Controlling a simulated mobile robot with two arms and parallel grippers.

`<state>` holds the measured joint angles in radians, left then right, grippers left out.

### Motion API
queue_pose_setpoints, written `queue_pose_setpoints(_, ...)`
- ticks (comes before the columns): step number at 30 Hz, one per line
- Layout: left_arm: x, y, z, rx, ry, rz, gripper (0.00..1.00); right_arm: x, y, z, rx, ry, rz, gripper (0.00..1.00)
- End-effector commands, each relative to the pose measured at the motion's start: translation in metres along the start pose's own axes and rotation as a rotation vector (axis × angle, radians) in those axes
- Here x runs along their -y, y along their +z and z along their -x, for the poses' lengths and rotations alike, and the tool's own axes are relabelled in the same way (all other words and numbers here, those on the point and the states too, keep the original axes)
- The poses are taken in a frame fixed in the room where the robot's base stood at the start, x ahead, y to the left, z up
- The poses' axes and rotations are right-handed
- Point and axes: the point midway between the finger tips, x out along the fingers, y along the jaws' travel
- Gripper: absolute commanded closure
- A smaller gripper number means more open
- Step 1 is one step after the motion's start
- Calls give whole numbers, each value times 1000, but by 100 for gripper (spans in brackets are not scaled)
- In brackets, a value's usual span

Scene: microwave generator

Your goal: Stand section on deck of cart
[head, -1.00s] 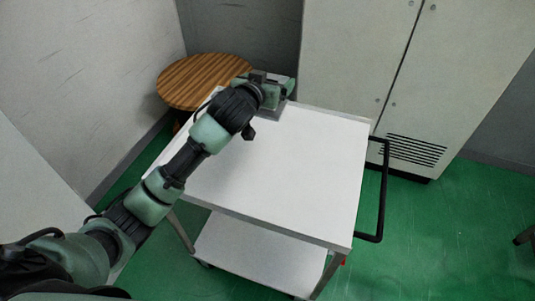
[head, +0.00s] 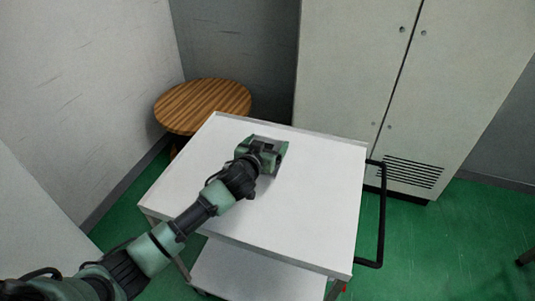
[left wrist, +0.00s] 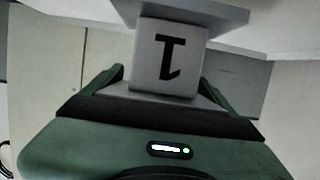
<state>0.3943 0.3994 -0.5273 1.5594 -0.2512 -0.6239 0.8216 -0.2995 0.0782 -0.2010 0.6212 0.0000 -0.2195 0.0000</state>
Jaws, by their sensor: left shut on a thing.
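The cart's white deck (head: 315,185) fills the middle of the head view. My left gripper (head: 266,146) is over the far half of the deck, left of its middle. In the left wrist view the gripper is shut on a grey section (left wrist: 165,62) with a black mark like an upside-down "1" and a wider plate (left wrist: 195,10) at the picture's top. In the head view the gripper mostly hides the section. I cannot tell whether the section touches the deck. My right gripper is not in view.
A round wooden stool (head: 203,105) stands behind the cart at the left. A tall grey cabinet (head: 345,70) stands behind it at the right. The cart has a black handle (head: 382,215) on its right side and a lower shelf (head: 255,270). The deck's right half is bare.

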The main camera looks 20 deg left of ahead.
Motion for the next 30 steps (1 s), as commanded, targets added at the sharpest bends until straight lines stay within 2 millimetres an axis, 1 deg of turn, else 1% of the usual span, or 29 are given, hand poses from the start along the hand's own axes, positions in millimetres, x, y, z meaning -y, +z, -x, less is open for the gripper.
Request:
queue_pose_setpoints(4, 0, 22, -7, 1, 1, 1, 81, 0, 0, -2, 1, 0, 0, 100)
queue_pose_setpoints(7, 0, 33, -10, 0, 1, 0, 81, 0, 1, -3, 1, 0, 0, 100)
queue_pose_setpoints(10, -1, 38, -12, -1, 2, 0, 81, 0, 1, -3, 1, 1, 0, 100)
queue_pose_setpoints(17, -1, 38, -12, -2, 2, 0, 81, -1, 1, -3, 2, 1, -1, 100)
queue_pose_setpoints(20, -1, 41, -13, -1, 2, 1, 81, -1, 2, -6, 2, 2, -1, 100)
queue_pose_setpoints(21, -1, 42, -12, 2, 1, 0, 5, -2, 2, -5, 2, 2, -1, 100)
queue_pose_setpoints(22, 0, 42, -12, 3, 1, 0, 0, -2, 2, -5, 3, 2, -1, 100)
queue_pose_setpoints(30, 0, 39, -12, 2, 1, -1, 0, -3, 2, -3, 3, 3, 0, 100)
